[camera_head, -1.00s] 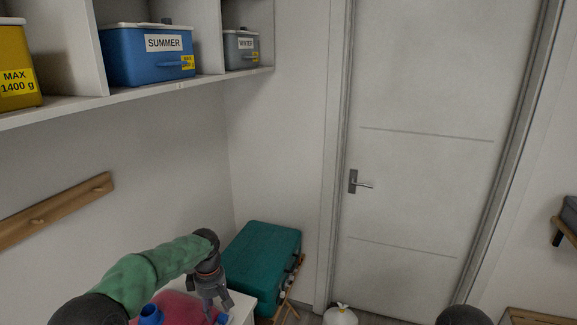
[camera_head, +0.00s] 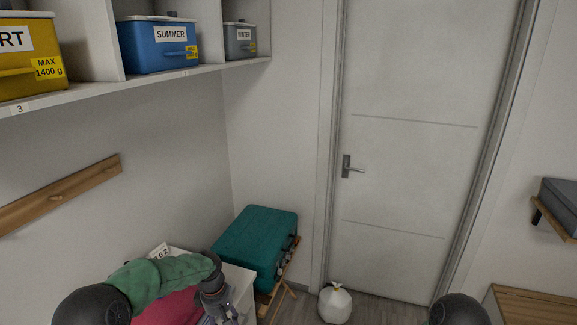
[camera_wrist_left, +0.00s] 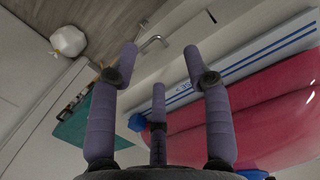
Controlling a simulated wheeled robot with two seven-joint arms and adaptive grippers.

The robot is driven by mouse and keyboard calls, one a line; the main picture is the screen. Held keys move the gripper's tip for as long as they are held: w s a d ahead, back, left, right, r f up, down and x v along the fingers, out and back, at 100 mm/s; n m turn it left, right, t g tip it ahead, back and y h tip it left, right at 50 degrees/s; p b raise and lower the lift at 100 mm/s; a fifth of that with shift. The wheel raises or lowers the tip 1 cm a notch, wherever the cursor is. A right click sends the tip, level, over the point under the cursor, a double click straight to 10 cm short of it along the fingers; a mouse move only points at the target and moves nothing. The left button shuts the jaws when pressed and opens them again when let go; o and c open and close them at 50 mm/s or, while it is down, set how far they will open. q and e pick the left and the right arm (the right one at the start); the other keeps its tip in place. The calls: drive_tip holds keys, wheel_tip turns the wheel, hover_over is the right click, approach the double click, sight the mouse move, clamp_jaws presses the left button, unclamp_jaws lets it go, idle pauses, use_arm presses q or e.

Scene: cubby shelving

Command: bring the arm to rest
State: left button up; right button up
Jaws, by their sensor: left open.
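My left arm comes in from the lower left of the head view with a green sleeve-like link, bent forward and down. My left gripper (camera_head: 218,312) hangs at its end, partly cut off by the lower edge, beside a white cabinet. In the left wrist view the three purple-grey fingers of my left gripper (camera_wrist_left: 160,62) are spread apart with nothing between them. A pink-red item (camera_head: 172,308) lies below the arm, largely hidden by it; it also shows in the wrist view (camera_wrist_left: 262,122). Of my right arm only a dark rounded part shows at the bottom; its gripper is not visible.
A teal case (camera_head: 254,238) stands on a wooden rack near the cabinet. A white tied bag (camera_head: 335,304) is on the floor before the door (camera_head: 405,165). Blue (camera_head: 158,50), yellow (camera_head: 28,60) and grey (camera_head: 240,40) bins sit in cubbies above. A peg rail (camera_head: 62,194) is on the wall.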

use_arm(q)
drive_tip(key=s+d+f+m+h, duration=0.2)
drive_tip(key=s+d+f+m, duration=0.15)
drive_tip(key=s+f, duration=0.6)
drive_tip(key=s+d+f+m+h, duration=0.1)
drive_tip(key=s+d+f+m, duration=0.3)
drive_tip(key=s+f, duration=0.55)
drive_tip(key=s+d+f+m, duration=0.1)
drive_tip(key=s+f, duration=0.2)
drive_tip(key=s, duration=0.7)
drive_tip(key=shift+d+m, duration=0.35)
drive_tip(key=shift+f, duration=0.1)
